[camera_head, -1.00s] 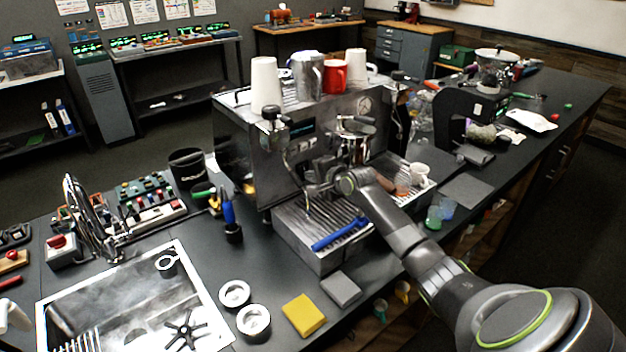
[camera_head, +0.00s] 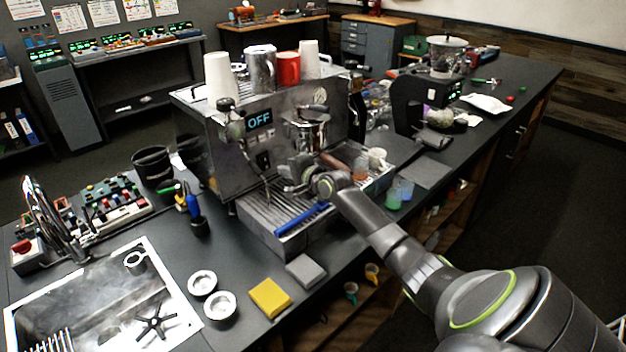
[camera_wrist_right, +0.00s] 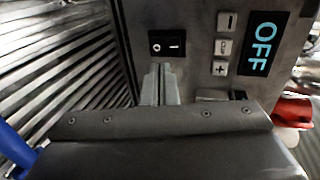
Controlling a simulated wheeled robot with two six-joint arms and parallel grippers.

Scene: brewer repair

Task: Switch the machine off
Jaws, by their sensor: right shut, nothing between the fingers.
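The espresso machine (camera_head: 225,150) stands on the dark counter, and its display (camera_head: 259,119) reads OFF. In the right wrist view the display (camera_wrist_right: 262,45) also reads OFF, beside a column of small buttons (camera_wrist_right: 223,46). A black rocker switch (camera_wrist_right: 167,44) marked O and I is set in the machine's metal panel. My right gripper (camera_wrist_right: 160,70) is shut and empty, its fingertips just below the switch; whether they touch it I cannot tell. In the head view my right gripper (camera_head: 284,184) is at the machine's front, above the drip tray (camera_head: 262,216). My left gripper is not in view.
Paper cups (camera_head: 218,78), a metal pitcher (camera_head: 261,68) and a red mug (camera_head: 288,68) stand on top of the machine. A blue brush (camera_head: 302,217) lies on the drip tray. A sink (camera_head: 100,300), yellow sponge (camera_head: 269,297) and grey block (camera_head: 305,270) are in front.

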